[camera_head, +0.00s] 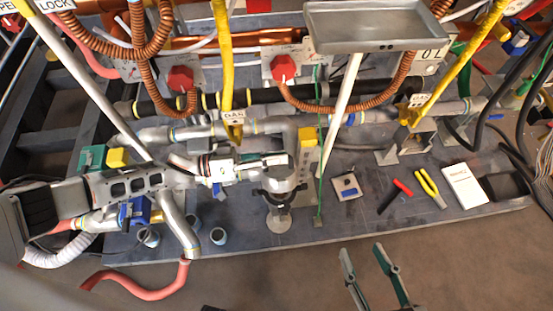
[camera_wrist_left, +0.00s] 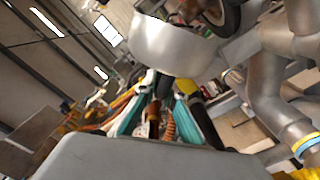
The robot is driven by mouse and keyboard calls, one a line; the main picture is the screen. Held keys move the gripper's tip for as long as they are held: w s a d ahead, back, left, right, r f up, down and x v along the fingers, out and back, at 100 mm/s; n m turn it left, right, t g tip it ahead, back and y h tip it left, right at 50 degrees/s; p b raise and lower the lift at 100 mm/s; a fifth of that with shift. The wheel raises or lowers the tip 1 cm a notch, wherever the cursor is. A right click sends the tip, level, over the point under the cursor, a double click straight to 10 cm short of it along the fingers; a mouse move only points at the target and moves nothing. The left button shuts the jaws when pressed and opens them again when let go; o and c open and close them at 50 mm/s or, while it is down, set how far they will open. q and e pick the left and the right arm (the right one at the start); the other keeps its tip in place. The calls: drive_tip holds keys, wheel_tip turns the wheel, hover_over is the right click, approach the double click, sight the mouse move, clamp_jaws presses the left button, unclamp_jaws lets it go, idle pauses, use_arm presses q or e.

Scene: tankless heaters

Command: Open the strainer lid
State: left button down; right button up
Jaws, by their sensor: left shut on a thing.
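A silver cup-like part (camera_head: 284,184), which looks like the strainer lid, sits over a dark ring on a small stand in the middle of the bench. In the left wrist view a curved silver surface (camera_wrist_left: 172,46) beyond the fingertips looks like the same part. My left gripper (camera_head: 278,161) reaches in from the left at this part. Its teal fingers (camera_wrist_left: 156,85) come close together in the wrist view. The exact contact is hard to see. My right gripper (camera_head: 362,248) is open and empty in front of the bench, its fingers apart.
A grey tray (camera_head: 375,28) on a white post stands behind. Pipes and red valve knobs (camera_head: 284,68) run along the back. Red and yellow tools (camera_head: 397,195) and a white booklet (camera_head: 464,185) lie at right. The bench front (camera_head: 340,225) is mostly clear.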

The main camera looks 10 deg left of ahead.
use_arm(q)
drive_tip(key=shift+w+a+f, duration=0.1)
drive_tip(key=shift+w+a, duration=0.1)
drive_tip(key=c, duration=2.1)
unclamp_jaws()
drive_tip(key=v, duration=1.2)
drive_tip(key=shift+s+d, duration=0.1)
